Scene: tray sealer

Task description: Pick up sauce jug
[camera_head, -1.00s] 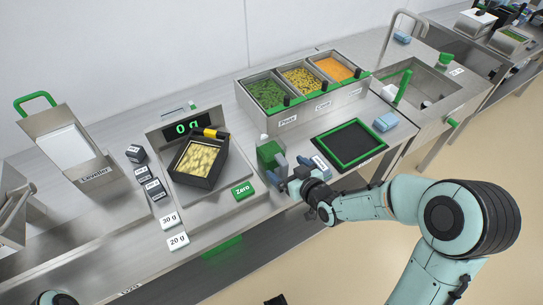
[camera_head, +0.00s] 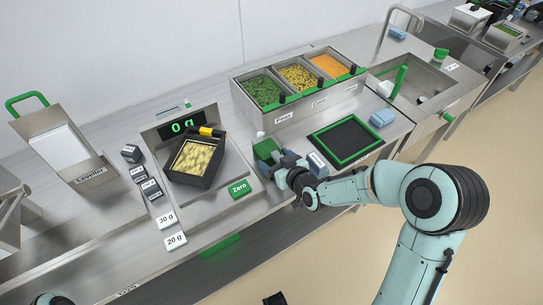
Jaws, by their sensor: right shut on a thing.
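The sauce jug (camera_head: 266,149), a small green container, stands at the front of the counter, between the scale and the black mat. My right gripper (camera_head: 279,165) is shut on the jug from its front right side and hides part of it. I cannot tell whether the jug's base is clear of the counter. My left gripper does not show clearly; only a bit of my left arm shows at the bottom left edge.
A scale reading 0 g (camera_head: 182,127) holds a black tray (camera_head: 178,172) of yellowish food left of the jug. A food bin unit (camera_head: 284,118) stands behind.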

